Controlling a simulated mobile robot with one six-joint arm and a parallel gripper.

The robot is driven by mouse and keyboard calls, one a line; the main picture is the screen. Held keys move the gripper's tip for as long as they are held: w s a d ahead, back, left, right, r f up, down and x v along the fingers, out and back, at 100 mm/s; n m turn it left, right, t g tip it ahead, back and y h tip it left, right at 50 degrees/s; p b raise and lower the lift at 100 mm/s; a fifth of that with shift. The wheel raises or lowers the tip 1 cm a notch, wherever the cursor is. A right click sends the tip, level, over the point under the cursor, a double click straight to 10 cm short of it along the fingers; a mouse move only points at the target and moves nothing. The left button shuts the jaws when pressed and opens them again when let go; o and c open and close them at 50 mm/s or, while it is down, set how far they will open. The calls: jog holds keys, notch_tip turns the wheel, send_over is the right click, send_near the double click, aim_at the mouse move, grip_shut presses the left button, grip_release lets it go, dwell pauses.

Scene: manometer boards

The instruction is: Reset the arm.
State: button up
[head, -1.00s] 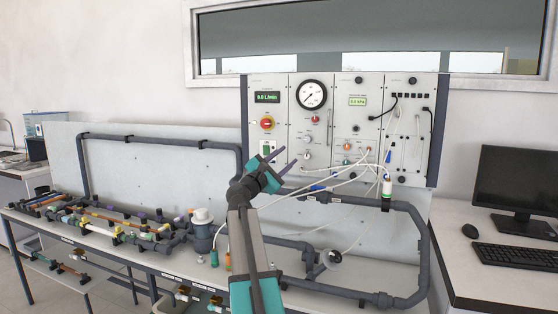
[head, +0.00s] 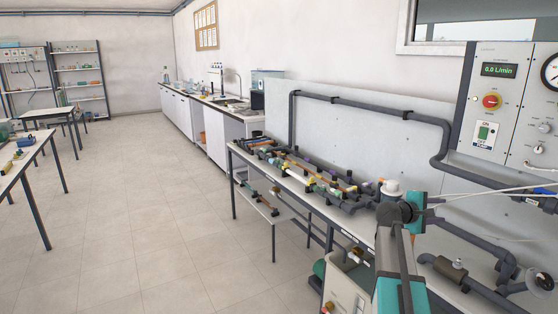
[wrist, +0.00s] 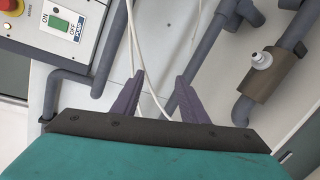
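My gripper (wrist: 160,80) shows in the wrist view with its two dark purple fingers spread apart and nothing held between them. Thin white tubes (wrist: 132,40) pass behind the fingers; I see no grip on them. In the head view my arm rises from the lower right, and the teal gripper body (head: 415,212) is in front of the pipe bench. Its fingertips are not clear there.
The bench (head: 300,180) carries pipes and valves. The control panel (head: 480,110) with its green pump switch (head: 484,134) stands at the right. A worktable (head: 20,160) is at the left. The tiled floor (head: 160,220) between is clear.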

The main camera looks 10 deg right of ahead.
jog(key=w+a+f+m+y, duration=0.1)
jog(key=a+f+m+y, duration=0.45)
jog(key=a+f, duration=2.15)
jog(key=s+a+f+g+y, duration=0.1)
jog(key=s+a+f+y, duration=0.25)
jog(key=a+f, duration=0.4)
jog(key=s+a+f+g+y, duration=0.1)
jog(key=s+a+f+y, duration=0.3)
jog(key=a, duration=0.7)
jog(key=s+a+f+g+y, duration=0.1)
jog(key=s+a+f+y, duration=0.1)
jog(key=s+a+f, duration=0.5)
jog(key=s+a+f+g, duration=0.1)
jog(key=s+f+g, duration=0.1)
jog(key=s+f, duration=0.5)
jog(key=s+f+g+p, duration=0.1)
jog(key=s+f+g, duration=0.2)
jog(key=s+f, duration=0.5)
jog(key=s, duration=0.8)
jog(key=shift+a, duration=0.4)
jog(key=shift+m, duration=0.25)
